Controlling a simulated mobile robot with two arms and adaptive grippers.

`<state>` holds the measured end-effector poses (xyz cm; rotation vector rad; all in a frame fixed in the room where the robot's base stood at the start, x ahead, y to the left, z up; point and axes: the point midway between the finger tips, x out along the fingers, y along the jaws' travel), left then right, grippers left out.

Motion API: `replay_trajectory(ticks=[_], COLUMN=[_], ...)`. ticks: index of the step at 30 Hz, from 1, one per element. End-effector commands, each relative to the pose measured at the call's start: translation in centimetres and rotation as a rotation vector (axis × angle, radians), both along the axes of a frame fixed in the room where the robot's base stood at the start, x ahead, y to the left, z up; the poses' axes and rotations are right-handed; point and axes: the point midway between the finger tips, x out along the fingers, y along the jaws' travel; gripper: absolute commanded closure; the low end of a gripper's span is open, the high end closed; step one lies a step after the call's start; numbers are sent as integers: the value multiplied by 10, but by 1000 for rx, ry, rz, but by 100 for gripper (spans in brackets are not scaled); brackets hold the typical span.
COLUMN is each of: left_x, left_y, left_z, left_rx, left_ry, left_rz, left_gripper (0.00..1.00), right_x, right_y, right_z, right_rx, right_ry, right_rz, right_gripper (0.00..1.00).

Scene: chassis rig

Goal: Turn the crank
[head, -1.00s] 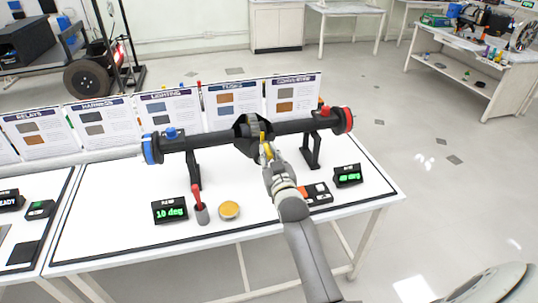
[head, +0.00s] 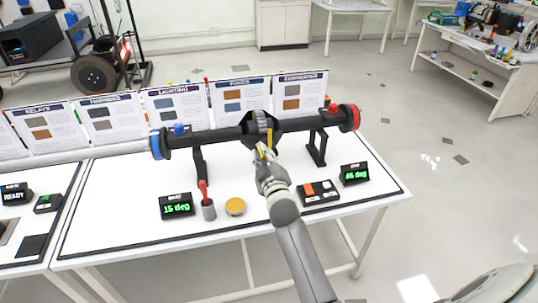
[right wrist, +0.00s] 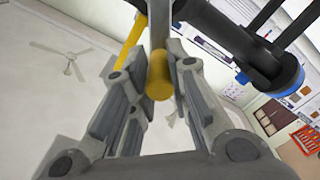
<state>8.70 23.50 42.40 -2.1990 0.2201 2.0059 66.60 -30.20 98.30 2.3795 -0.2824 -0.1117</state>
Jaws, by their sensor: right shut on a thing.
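The black axle (head: 215,136) lies across two black stands, with a round gear housing (head: 262,128) at its middle. A yellow crank (head: 270,139) shows at the front of the housing. My right gripper (head: 266,165) is at the crank, just in front of the housing. In the right wrist view, the yellow crank handle (right wrist: 159,82) sits between the fingers of my right gripper (right wrist: 160,65), which is shut on it. The left display (head: 177,206) reads 15 deg. The right display (head: 354,174) has green digits that are hard to read. My left gripper is out of view.
A red-handled tool stands in a grey cup (head: 208,210) beside a yellow-topped round tin (head: 235,207). A black box with orange and white parts (head: 319,193) lies right of my arm. Panels (head: 240,101) line the table's back edge. The front of the white table (head: 120,235) is clear.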

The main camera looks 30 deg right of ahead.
Motion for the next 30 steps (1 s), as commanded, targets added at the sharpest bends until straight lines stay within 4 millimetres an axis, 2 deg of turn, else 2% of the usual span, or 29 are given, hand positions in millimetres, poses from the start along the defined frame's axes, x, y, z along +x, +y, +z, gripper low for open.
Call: replay_trajectory(ticks=[6, 15, 30], left_x=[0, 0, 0], left_y=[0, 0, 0], left_z=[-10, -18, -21], left_rx=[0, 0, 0], left_ry=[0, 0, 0], left_rz=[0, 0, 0], left_gripper=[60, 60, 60], right_x=[3, 5, 5], right_y=[11, 19, 22], right_z=[-9, -17, -20], right_rx=[-178, -346, -416], right_ry=[39, 81, 99], right_rz=[4, 4, 4], right_gripper=[100, 100, 100])
